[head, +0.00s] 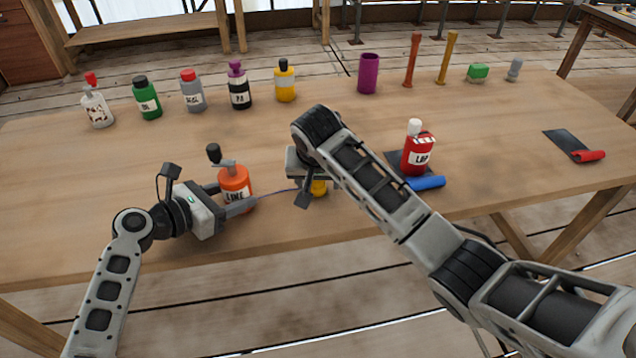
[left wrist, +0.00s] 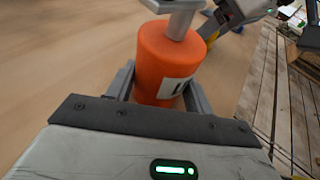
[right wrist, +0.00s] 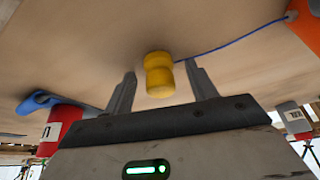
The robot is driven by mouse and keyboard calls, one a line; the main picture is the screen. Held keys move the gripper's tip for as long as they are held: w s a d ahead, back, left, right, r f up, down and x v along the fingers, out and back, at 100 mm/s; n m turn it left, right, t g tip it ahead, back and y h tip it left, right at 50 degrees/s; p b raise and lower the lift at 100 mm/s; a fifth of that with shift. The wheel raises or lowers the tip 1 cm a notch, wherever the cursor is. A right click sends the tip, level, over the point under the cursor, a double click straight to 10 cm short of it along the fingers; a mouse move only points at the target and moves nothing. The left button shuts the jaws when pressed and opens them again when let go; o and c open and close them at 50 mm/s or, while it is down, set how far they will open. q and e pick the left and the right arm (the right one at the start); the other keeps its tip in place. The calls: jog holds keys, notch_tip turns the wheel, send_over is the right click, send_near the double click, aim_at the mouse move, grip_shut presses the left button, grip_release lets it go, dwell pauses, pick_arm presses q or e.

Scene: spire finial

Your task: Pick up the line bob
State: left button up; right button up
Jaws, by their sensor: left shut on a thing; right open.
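The orange container (head: 234,182) labelled LINE stands on the table at centre left. My left gripper (head: 232,203) is shut on it. The left wrist view shows the orange body (left wrist: 168,58) between the fingers. A thin blue line runs from it to the yellow line bob (head: 319,188), which is partly hidden behind my right gripper (head: 308,192) in the head view. In the right wrist view the bob (right wrist: 159,76) has a narrowed waist and lies in line with the gap between my open fingers. The fingers look apart from it.
A red bottle (head: 417,155) and a blue roll (head: 427,183) are close right of my right gripper. Several bottles, a purple cup (head: 369,73) and two slim posts line the back. A red roll (head: 589,156) lies far right. The table's front edge is near.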

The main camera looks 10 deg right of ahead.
jog(key=c, duration=1.1)
jog(key=shift+o, duration=0.2)
notch_tip(320, 180, up, 10)
jog(key=shift+r, duration=0.1)
jog(key=shift+f, duration=4.5)
